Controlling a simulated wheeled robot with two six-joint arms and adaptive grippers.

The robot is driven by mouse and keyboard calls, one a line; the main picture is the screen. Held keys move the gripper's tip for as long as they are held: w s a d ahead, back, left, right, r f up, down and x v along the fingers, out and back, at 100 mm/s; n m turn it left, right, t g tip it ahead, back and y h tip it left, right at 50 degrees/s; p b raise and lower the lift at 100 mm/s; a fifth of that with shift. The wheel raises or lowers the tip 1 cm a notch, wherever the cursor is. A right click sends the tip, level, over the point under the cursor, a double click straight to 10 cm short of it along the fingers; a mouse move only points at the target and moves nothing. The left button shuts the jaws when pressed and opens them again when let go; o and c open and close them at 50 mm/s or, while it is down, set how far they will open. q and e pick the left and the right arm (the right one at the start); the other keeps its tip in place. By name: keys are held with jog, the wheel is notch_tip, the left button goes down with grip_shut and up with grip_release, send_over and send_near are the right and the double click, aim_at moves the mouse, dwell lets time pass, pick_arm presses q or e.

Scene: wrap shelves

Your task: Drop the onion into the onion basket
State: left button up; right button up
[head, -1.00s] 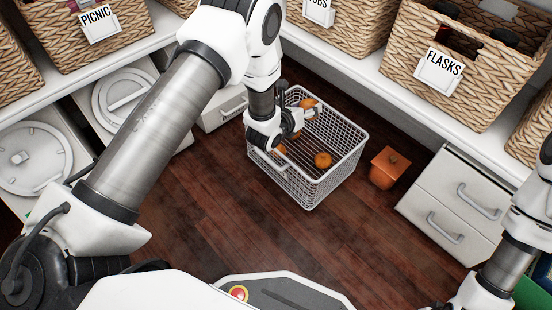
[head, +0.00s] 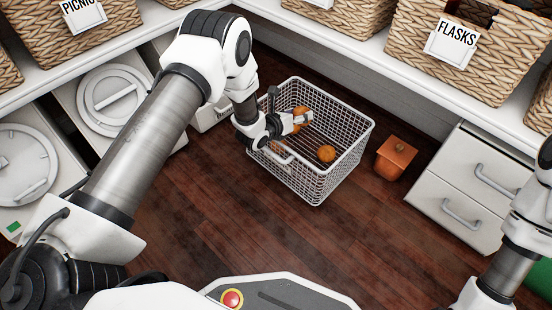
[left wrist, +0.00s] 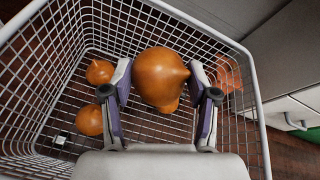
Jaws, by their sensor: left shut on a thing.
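The onion basket is a white wire basket (head: 345,165) on the dark wooden floor. My left gripper (head: 298,121) is inside the basket's rim outline, shut on an orange-brown onion (head: 301,110). In the left wrist view, the held onion (left wrist: 160,75) sits between the two fingers (left wrist: 160,88), over the basket's wire floor. Another onion (head: 326,153) lies in the basket. The left wrist view shows two loose onions (left wrist: 100,71) at left. A bit of orange shows below the held onion; I cannot tell if it is another onion. My right gripper is out of view.
An orange lidded box (head: 394,158) stands on the floor right of the basket. A white drawer unit (head: 465,190) is further right. Shelves with wicker baskets (head: 455,45) run along the back. Wooden floor in front of the basket is clear.

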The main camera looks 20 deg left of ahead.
pick_arm(q)
jog(key=o, duration=1.3)
jog(key=v, duration=1.2)
